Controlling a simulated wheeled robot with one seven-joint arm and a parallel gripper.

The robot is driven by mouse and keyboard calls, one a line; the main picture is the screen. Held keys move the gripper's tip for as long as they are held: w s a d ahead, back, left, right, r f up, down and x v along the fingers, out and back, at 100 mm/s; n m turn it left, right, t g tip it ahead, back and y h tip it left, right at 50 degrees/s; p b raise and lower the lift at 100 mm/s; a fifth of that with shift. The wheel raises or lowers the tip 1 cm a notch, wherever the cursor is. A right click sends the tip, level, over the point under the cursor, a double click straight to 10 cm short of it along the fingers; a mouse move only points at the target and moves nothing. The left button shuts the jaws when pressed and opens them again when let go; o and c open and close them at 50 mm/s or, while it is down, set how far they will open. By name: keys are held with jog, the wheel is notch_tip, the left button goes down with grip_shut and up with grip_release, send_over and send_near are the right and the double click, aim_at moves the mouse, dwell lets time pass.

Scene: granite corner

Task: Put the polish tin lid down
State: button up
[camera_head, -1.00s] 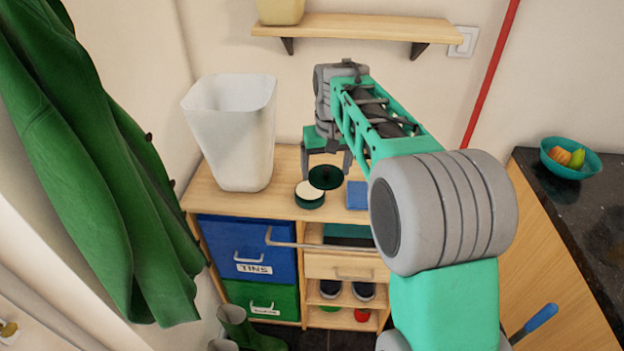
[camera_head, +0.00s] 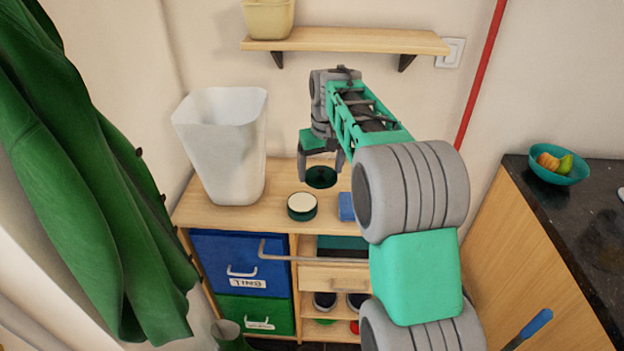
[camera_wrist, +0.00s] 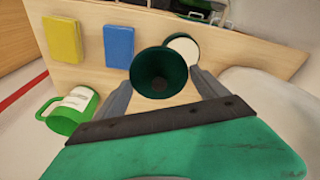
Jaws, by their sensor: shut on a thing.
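The polish tin lid is a dark green round disc (camera_head: 320,178), hollow side up, in the head view behind and right of the open polish tin (camera_head: 302,207), which stands on the wooden cabinet top with cream polish showing. In the wrist view the lid (camera_wrist: 160,72) lies between the fingertips and partly covers the tin (camera_wrist: 183,48). My gripper (camera_head: 322,172) points down and is shut on the lid; its fingers show in the wrist view (camera_wrist: 163,86). Whether the lid touches the cabinet top is unclear.
A blue block (camera_head: 346,206) sits right of the tin; a yellow block (camera_wrist: 62,39) and a green labelled mug (camera_wrist: 70,114) show in the wrist view. A white bin (camera_head: 222,150) stands at left on the cabinet top (camera_head: 270,222). A shelf (camera_head: 345,40) hangs above.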

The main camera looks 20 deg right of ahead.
jog(key=shift+o, duration=0.2)
jog(key=w+f+p, duration=0.2)
jog(key=w, duration=0.5)
jog(key=shift+d+f, duration=0.25)
jog(key=shift+f, duration=0.1)
jog(key=w+f+p, duration=0.1)
jog(key=w+f, duration=0.3)
jog(key=f, duration=0.1)
jog(key=shift+w+d+f+p, duration=0.2)
jog(key=shift+w+f+p, duration=0.15)
jog(key=shift+p, duration=0.05)
jog(key=shift+w+f, duration=0.15)
jog(key=shift+f, duration=0.05)
jog(key=shift+w+f+p, duration=0.1)
jog(key=shift+f+p, duration=0.45)
jog(key=shift+f, duration=1.3)
jog(key=o, duration=1.2)
